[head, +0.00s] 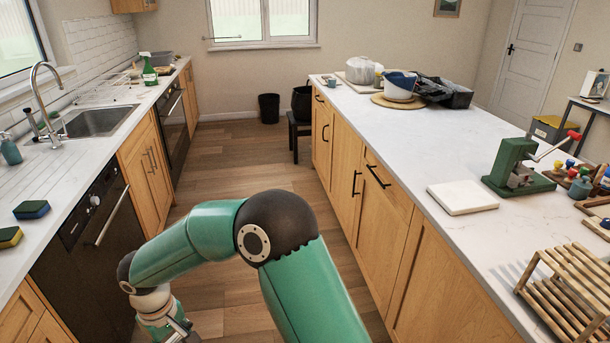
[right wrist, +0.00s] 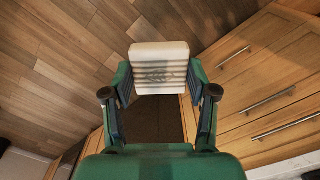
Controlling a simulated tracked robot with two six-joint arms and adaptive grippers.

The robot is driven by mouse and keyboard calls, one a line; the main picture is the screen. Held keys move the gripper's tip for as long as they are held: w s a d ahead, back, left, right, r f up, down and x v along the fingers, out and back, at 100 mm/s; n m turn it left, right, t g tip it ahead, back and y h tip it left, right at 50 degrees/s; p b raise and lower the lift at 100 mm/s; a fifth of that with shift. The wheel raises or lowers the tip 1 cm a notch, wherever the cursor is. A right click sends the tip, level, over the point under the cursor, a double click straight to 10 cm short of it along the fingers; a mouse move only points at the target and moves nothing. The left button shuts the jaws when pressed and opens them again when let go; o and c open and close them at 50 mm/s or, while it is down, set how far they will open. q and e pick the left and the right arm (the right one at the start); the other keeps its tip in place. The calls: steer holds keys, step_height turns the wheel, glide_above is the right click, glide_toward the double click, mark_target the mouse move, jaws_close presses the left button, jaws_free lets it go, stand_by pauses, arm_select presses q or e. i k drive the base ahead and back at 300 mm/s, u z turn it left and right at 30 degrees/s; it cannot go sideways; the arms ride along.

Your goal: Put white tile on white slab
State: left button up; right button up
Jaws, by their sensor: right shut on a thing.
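The white tile (right wrist: 159,55) is held between the two fingers of my right gripper (right wrist: 160,88) in the right wrist view. The tile is off-white and squarish, with dark stripes of shadow or marking across its middle. Wooden floor and cabinet fronts show behind it. The white slab (head: 462,197) lies flat on the right counter in the head view, near its front edge, with its top bare. The tile does not show in the head view. My left gripper is in neither view.
On the right counter (head: 420,147), a green press (head: 515,168) stands just right of the slab, with a wooden rack (head: 568,290) nearer. Pots and a black tray (head: 455,94) stand at the far end. The left counter has a sink (head: 100,121) and sponges (head: 31,209).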

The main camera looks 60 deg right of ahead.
mark_target(464, 194)
steer(key=z, duration=0.75)
steer(key=i, duration=2.3)
steer(key=z, duration=1.2)
steer(key=i, duration=0.15)
steer(key=z, duration=2.4)
steer(key=i, duration=0.25)
steer(key=z, duration=0.2)
